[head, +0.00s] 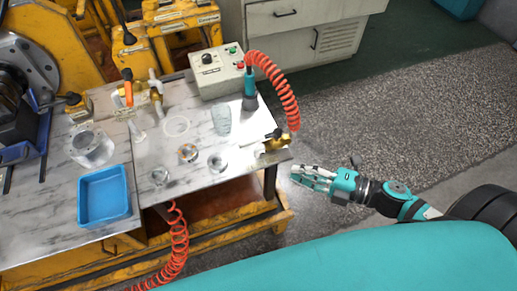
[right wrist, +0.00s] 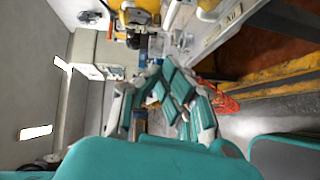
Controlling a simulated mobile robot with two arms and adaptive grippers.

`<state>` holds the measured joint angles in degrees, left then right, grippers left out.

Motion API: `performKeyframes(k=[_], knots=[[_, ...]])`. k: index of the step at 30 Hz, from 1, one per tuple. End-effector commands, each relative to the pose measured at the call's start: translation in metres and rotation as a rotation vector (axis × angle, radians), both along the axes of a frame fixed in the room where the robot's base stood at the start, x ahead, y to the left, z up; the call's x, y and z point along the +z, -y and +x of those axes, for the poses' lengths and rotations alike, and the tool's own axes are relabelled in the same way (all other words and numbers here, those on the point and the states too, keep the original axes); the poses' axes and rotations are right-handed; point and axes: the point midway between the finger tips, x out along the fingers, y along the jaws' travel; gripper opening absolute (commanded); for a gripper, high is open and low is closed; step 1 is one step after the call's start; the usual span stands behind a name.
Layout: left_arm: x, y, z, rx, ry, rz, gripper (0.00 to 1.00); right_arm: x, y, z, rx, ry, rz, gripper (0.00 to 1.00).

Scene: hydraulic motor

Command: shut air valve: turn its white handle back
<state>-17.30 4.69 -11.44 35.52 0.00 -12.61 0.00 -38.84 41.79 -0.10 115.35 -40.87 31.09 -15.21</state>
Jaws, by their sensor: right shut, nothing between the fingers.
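A brass valve (head: 276,138) sits at the right front corner of the marble-look table, at the lower end of a coiled orange hose (head: 283,85). A small pale part shows beside it, but I cannot tell whether it is the handle or how it is turned. My right gripper (head: 297,174) is shut and empty, just off the table's right corner, below and right of the valve and apart from it. In the right wrist view its fingers (right wrist: 172,90) fill the middle and hide what lies behind. My left gripper is not in view.
Another brass fitting with a pale upright part (head: 155,90) and an orange-handled one (head: 128,92) stand at the table's back left. A control box (head: 215,72), a blue tray (head: 104,196) and several small clear parts are on the table. The floor right of the table is clear.

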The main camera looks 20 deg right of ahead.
Motion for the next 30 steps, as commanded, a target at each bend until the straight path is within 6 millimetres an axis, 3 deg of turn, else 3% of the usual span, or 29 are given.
performKeyframes(k=[8, 20, 24, 30], knots=[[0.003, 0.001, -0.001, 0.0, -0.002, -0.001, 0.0, -0.001, -0.016, 0.016, -0.002, 0.003, 0.003, 0.0], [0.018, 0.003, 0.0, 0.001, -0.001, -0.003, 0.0, -0.011, -0.076, 0.073, -0.003, 0.003, 0.002, 0.0], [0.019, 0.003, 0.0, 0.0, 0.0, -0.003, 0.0, -0.018, -0.074, 0.093, -0.004, 0.001, 0.0, 0.0], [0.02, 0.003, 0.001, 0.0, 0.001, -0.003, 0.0, -0.021, -0.074, 0.106, -0.002, -0.001, 0.001, 0.0]])
